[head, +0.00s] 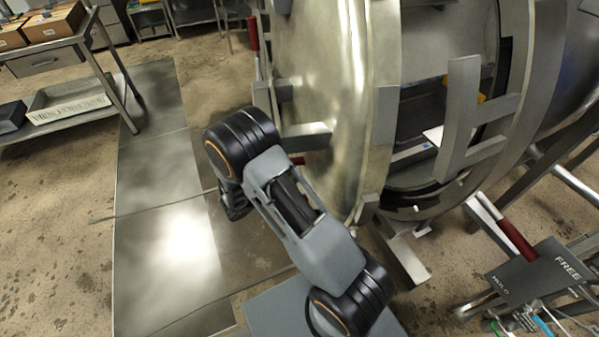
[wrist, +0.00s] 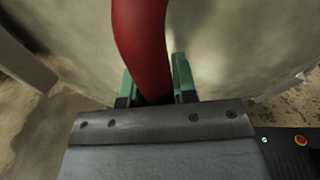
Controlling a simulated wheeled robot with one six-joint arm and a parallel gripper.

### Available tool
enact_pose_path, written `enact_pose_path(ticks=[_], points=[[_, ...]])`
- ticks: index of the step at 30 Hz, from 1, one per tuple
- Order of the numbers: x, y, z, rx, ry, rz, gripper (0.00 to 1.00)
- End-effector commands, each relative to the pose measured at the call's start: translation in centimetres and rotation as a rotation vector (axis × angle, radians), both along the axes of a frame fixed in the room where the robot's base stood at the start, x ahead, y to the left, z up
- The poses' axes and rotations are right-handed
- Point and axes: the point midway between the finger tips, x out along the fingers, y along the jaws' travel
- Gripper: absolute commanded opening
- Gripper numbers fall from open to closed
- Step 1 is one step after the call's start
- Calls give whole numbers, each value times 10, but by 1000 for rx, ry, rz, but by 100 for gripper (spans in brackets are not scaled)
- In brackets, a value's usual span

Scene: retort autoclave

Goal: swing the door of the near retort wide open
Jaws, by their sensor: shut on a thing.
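The near retort's door (head: 315,90) is a large domed metal disc in the head view. It stands ajar, with a gap to its right into the retort's open mouth (head: 410,125). In the wrist view a red handle bar (wrist: 140,35) runs down between the green fingers of my gripper (wrist: 156,82), which is shut on it. The pale door face lies behind the bar. In the head view my arm hides the gripper. A red bar (head: 252,33) shows at the door's upper left, and a short red piece (head: 298,160) shows beside my arm.
A metal cart (head: 52,47) with boxes and a tray stands at the upper left. Steel floor plates (head: 160,170) leave clear room left of the door. A red-gripped lever (head: 515,240) and a dark plate marked FREE (head: 540,272) are at the lower right.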

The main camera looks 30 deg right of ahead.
Motion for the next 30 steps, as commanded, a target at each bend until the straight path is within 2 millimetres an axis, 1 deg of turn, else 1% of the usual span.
enact_pose_path(ticks=[1, 2, 7, 8, 15, 16, 22, 25, 29, 30], points=[[4, 7, 4, -5, -10, 19, 0], [4, 8, 4, -6, -10, 20, 0], [2, 5, 3, -8, -8, 9, 0], [1, 4, 3, -8, -7, 7, 27], [0, 2, 1, -6, -3, 2, 50], [0, 3, 1, -6, -3, 3, 52], [0, 4, 0, -4, -2, 7, 52], [0, 9, 0, -4, -3, 8, 52], [-2, 25, -1, -4, -4, 10, 52], [-3, 33, -1, -4, -4, 12, 52]])
